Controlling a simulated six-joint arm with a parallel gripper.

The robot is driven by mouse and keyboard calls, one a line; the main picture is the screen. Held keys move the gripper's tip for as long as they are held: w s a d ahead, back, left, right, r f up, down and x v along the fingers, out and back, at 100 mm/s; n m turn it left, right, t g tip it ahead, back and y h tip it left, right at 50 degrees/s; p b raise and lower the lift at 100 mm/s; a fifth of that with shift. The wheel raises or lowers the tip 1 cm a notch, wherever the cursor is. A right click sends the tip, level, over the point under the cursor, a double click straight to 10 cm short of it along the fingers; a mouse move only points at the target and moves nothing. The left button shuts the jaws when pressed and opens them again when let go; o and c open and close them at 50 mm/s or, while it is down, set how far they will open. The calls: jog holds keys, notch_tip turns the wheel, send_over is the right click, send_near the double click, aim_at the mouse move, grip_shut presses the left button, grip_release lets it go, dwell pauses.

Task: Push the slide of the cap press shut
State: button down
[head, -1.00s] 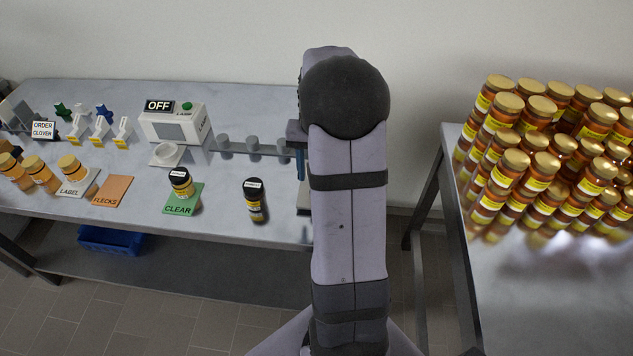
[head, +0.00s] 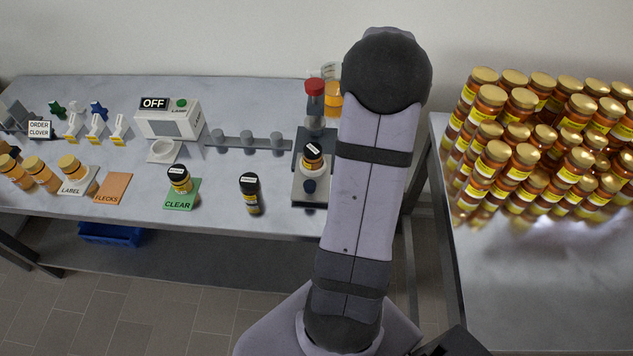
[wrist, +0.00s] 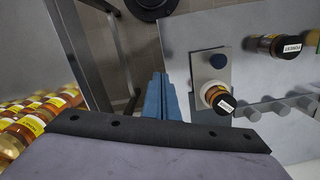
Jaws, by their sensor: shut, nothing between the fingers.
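The cap press (head: 299,198) stands at the right end of the left table, with a red-topped column (head: 314,92) at its back. A jar with a black lid (head: 312,156) sits on its slide, in front of the column. A dark round knob (head: 309,186) is at the slide's front. In the wrist view the knob (wrist: 217,62) and the jar (wrist: 217,98) show on the pale slide (wrist: 202,72). My gripper (wrist: 160,82) has its blue fingers shut and empty, beside the press and apart from the knob. In the head view my arm hides the gripper.
A black-lidded jar (head: 250,194) stands left of the press, with another on the green CLEAR mat (head: 181,203). A rail with grey posts (head: 248,145) runs left from the press. An amber beaker (head: 332,98) stands behind.

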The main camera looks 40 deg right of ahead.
jog(key=s+a+f+n+g+p, duration=0.1)
jog(key=s+f+n+g+p, duration=0.15)
jog(key=s, duration=0.95)
jog(key=s+a+f+n+g+p, duration=0.1)
jog(key=s+f+p, duration=0.15)
jog(key=s, duration=1.05)
jog(key=w+a+n+t, duration=0.5)
jog(key=w+n, duration=0.4)
jog(key=w, duration=0.1)
jog(key=w+a+r+n+t, duration=0.1)
jog(key=w+a+n+t, duration=0.3)
jog(key=w+n, duration=0.6)
jog(key=shift+w+a+t+p, duration=0.35)
jog(key=shift+w+t, duration=0.45)
jog(key=shift+t, duration=0.45)
jog(key=shift+n, duration=0.25)
